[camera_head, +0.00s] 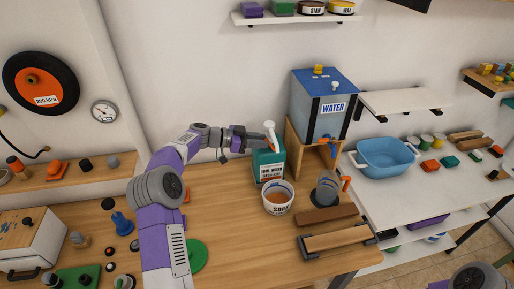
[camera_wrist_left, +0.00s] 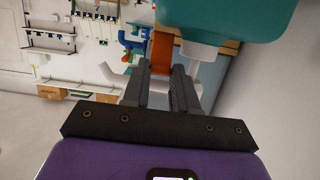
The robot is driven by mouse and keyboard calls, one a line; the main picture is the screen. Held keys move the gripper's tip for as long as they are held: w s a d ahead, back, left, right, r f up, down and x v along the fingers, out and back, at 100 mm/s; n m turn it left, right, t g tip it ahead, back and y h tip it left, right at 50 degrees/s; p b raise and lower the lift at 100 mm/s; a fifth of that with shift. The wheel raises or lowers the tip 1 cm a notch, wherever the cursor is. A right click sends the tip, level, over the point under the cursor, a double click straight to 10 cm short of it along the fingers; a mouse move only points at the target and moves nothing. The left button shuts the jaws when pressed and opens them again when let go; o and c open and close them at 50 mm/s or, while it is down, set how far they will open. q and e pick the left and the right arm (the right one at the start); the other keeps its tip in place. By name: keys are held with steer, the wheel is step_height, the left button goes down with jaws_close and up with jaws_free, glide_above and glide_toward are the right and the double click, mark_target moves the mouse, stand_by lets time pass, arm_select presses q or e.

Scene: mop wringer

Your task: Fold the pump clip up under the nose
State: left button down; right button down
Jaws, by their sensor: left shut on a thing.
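The teal wash bottle (camera_head: 268,166) stands upright on the wooden bench, with a white pump head (camera_head: 270,128) on top. My left gripper (camera_head: 266,138) reaches in from the left, level with the pump just above the bottle's body. In the left wrist view the gripper (camera_wrist_left: 161,72) is shut on the orange pump clip (camera_wrist_left: 161,50), which shows between and beyond the fingertips. The teal bottle (camera_wrist_left: 230,14) fills the top of that view, with a white pump part (camera_wrist_left: 197,49) beside the fingers. The clip's exact angle to the nose is hard to tell.
A white soak tub (camera_head: 278,204) stands just in front of the bottle. The blue water tank (camera_head: 322,104) on its wooden stand is close on the right.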

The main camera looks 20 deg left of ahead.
arm_select(q)
steer(key=shift+w+d+r+g+y, duration=0.15)
steer(key=shift+d+r+g+y, duration=0.1)
steer(key=shift+g+y, duration=0.2)
steer(key=c, duration=0.9)
jaws_free()
steer(key=shift+a, duration=0.1)
steer(key=shift+f, duration=0.1)
